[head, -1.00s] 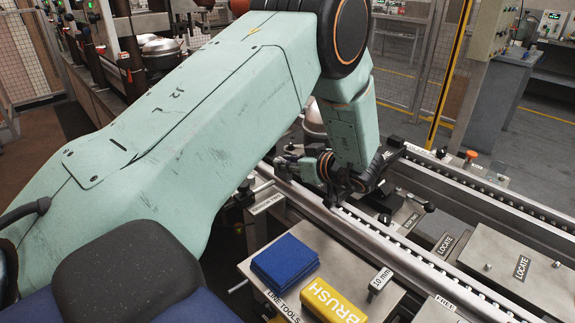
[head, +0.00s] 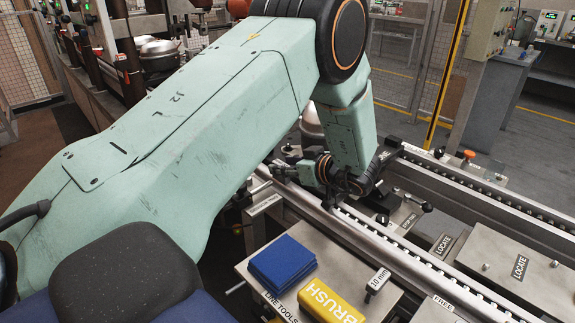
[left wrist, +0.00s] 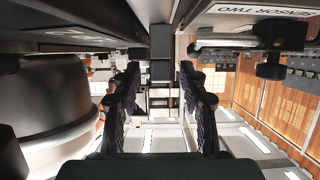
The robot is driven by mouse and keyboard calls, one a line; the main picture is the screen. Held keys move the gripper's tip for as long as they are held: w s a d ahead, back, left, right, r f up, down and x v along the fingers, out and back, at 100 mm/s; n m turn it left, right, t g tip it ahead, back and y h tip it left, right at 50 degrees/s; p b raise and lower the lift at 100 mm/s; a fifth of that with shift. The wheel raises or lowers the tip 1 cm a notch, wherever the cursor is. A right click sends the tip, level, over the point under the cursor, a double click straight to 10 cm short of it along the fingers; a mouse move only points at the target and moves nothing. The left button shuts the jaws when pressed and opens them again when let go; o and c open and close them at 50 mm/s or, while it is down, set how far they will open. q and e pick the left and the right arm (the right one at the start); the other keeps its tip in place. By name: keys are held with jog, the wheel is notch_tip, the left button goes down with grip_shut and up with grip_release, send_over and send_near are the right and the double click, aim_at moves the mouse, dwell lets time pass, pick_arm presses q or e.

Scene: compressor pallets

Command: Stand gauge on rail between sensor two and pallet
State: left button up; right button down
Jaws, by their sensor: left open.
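A gauge marked 10 mm (head: 377,281) stands on the steel tool plate, in front of the near rail (head: 395,250). A label reading SENSOR TWO (left wrist: 262,9) shows at the top right there. A steel pallet marked LOCATE (head: 510,270) sits between the rails. My right gripper is not in view.
A blue cloth stack (head: 282,260) and a yellow brush block (head: 331,303) lie on the tool plate (head: 355,262). A rounded compressor shell (left wrist: 45,105) is close to the left finger in the wrist view. A clamp handle (head: 410,200) stands right of the gripper.

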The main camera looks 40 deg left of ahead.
pick_arm(q)
jog(key=shift+r, duration=0.2)
jog(key=shift+w+d+r, duration=0.1)
jog(key=shift+d+r, duration=0.1)
jog(key=shift+d, duration=0.15)
jog(key=p+v, duration=0.2)
jog(key=v, duration=0.9)
jog(key=shift+d, duration=0.15)
